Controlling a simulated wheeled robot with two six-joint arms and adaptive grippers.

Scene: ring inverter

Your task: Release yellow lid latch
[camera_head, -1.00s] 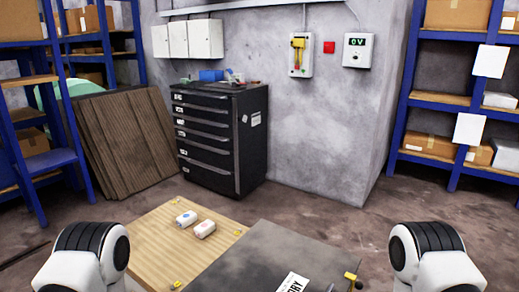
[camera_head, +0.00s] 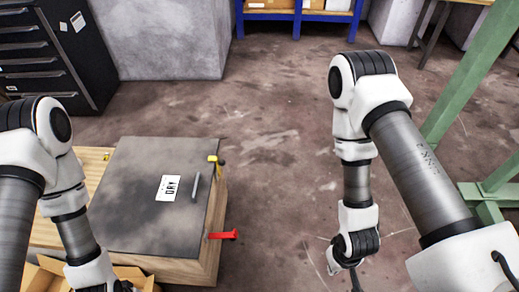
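The yellow lid latch (camera_head: 213,159) sits at the right edge of the dark grey lid (camera_head: 140,215), near its far right corner. The lid lies flat on a wooden box (camera_head: 200,270) and carries a white "DRY" label (camera_head: 168,188) and a grey bar handle (camera_head: 195,186). My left gripper (camera_head: 123,286) is at the bottom edge, near the lid's front side, mostly cut off. My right gripper (camera_head: 356,281) points down over open floor, right of the box and apart from the latch; its fingers are mostly cut off.
A red lever (camera_head: 224,235) sticks out from the box's right side, below the latch. An open cardboard box (camera_head: 45,275) is at the lower left. A green metal frame (camera_head: 470,90) stands at the right. Floor between box and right arm is clear.

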